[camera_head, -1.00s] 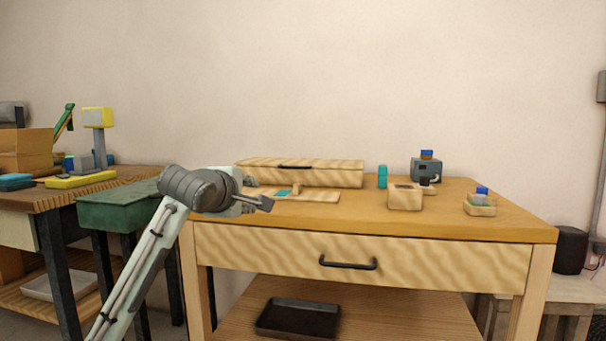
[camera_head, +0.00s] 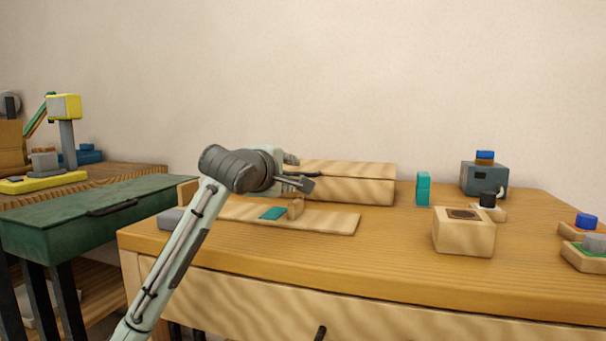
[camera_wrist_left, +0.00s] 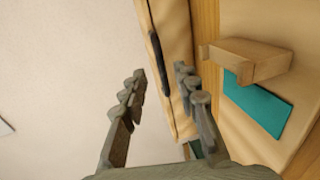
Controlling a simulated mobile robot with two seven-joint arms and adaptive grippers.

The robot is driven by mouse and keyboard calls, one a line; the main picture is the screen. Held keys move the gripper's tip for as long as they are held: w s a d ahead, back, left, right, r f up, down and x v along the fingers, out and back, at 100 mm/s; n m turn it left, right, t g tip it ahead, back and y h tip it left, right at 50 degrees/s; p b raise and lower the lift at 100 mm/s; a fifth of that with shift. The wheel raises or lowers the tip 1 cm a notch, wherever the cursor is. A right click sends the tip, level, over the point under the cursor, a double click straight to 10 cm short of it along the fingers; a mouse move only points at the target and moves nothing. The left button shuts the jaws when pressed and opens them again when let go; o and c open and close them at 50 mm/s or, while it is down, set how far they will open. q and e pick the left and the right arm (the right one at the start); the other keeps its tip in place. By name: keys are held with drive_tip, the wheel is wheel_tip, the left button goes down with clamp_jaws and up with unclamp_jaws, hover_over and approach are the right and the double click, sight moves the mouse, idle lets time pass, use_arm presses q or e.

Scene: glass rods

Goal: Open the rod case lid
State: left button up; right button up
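The rod case, a long light-wood box (camera_head: 350,190), stands at the back left of the wooden bench with its lid (camera_head: 350,170) closed. A dark bar handle (camera_head: 305,174) is on its front; it also shows in the left wrist view (camera_wrist_left: 159,62). My left gripper (camera_head: 303,174) is open and empty at the handle, partly covering the case's left end. In the left wrist view my left gripper (camera_wrist_left: 160,73) has its fingers on either side of the handle's line, with the handle beyond the tips. Contact is not visible. My right gripper is out of view.
In front of the case lies a wooden board (camera_head: 335,221) with a teal patch (camera_head: 272,213) and a small upright block. A teal block (camera_head: 423,188), a wooden box (camera_head: 464,235) and a grey device (camera_head: 484,178) stand to the right. A green case (camera_head: 90,215) stands left.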

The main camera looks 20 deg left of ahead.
sight(299, 174)
use_arm(q)
drive_tip(key=x, duration=0.6)
drive_tip(key=shift+w+f, duration=0.1)
drive_tip(key=shift+w, duration=0.15)
clamp_jaws()
